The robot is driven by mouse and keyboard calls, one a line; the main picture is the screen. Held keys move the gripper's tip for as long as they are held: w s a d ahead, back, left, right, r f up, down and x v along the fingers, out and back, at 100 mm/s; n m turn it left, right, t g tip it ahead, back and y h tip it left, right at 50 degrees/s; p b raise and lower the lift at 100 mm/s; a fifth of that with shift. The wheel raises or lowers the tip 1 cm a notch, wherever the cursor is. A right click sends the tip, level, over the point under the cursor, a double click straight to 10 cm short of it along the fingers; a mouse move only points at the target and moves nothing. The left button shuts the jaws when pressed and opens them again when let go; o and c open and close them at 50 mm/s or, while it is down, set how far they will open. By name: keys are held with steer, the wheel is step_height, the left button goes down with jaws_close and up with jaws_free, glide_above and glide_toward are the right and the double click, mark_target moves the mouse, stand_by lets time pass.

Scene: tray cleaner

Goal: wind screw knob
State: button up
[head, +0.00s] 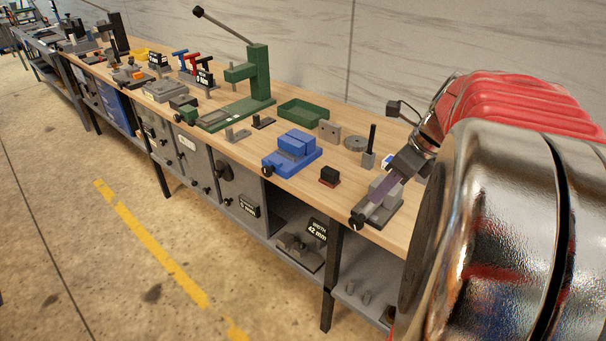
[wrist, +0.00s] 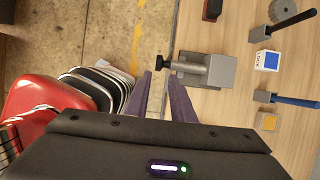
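A small grey screw fixture (head: 393,212) stands at the near right edge of the workbench. Its black screw knob (head: 357,218) sticks out past the bench's front edge. In the wrist view the black knob (wrist: 178,66) sits at the left end of a grey shaft from the fixture (wrist: 222,70). My gripper (wrist: 160,76) has two purple fingers, open with nothing between them.
A red-and-black block (head: 329,177), a blue vise (head: 291,151) and a green tray (head: 303,113) are on the bench to the left. In the wrist view, upright tools and a white-and-blue cube (wrist: 267,60) stand right of the fixture. The floor in front of the bench is clear.

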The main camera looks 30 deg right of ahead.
mark_target(358, 216)
steer(key=shift+f, duration=0.1)
steer(key=x, duration=1.3)
steer(key=shift+f, duration=0.35)
jaws_close()
steer(key=shift+w+d, duration=0.1)
